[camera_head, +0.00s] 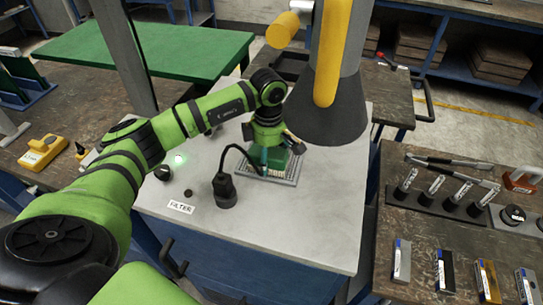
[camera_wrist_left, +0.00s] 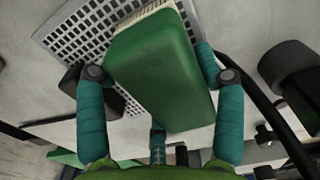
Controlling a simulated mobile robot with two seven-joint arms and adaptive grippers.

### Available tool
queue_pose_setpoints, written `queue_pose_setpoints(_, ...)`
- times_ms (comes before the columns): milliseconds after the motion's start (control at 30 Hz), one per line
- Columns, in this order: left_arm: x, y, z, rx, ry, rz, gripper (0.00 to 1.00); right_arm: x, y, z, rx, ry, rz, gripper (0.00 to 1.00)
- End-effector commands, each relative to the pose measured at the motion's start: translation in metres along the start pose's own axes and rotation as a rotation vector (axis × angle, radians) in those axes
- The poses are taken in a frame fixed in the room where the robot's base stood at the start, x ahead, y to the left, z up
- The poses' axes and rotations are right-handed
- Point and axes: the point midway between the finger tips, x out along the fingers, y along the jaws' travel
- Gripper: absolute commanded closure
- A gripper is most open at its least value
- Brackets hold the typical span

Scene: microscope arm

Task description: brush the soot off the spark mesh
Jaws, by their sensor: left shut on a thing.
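My left gripper (camera_head: 268,152) is over the middle of the grey bench top, shut on a green brush block (camera_head: 278,158). In the left wrist view the teal fingers of my gripper (camera_wrist_left: 160,77) stand on either side of the green brush (camera_wrist_left: 160,75). Its cream bristles (camera_wrist_left: 138,20) show at the far end, against or just above the spark mesh; contact cannot be told. The perforated grey spark mesh (camera_head: 290,178) lies under the brush, and its holes show at upper left in the wrist view (camera_wrist_left: 90,38). Soot on it cannot be made out. My right gripper is not in view.
A black fitting (camera_head: 224,190) with a curved cable stands just left of the mesh. A grey cone hood (camera_head: 328,110) with a yellow tube hangs close on the right. A FILTER label (camera_head: 181,207) lies at the front left. The right bench (camera_head: 440,228) holds several tools.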

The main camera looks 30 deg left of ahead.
Motion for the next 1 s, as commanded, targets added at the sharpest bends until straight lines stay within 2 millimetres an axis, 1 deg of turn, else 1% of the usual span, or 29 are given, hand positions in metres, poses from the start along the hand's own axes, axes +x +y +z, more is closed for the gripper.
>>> queue_pose_setpoints(167,0.002,-0.001,-0.003,-0.001,0.004,-0.003,0.58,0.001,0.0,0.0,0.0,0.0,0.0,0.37)
queue_pose_setpoints(400,0.002,-0.001,-0.019,-0.002,0.005,-0.004,0.58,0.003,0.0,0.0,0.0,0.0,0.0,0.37)
queue_pose_setpoints(567,0.001,-0.001,-0.026,-0.002,0.004,-0.004,0.58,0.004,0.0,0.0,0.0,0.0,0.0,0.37)
queue_pose_setpoints(867,0.001,-0.001,-0.025,0.0,0.003,-0.003,0.58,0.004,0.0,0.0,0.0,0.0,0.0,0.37)
queue_pose_setpoints(1000,0.0,-0.001,-0.02,0.002,0.001,-0.003,0.58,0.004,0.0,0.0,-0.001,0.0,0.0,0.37)
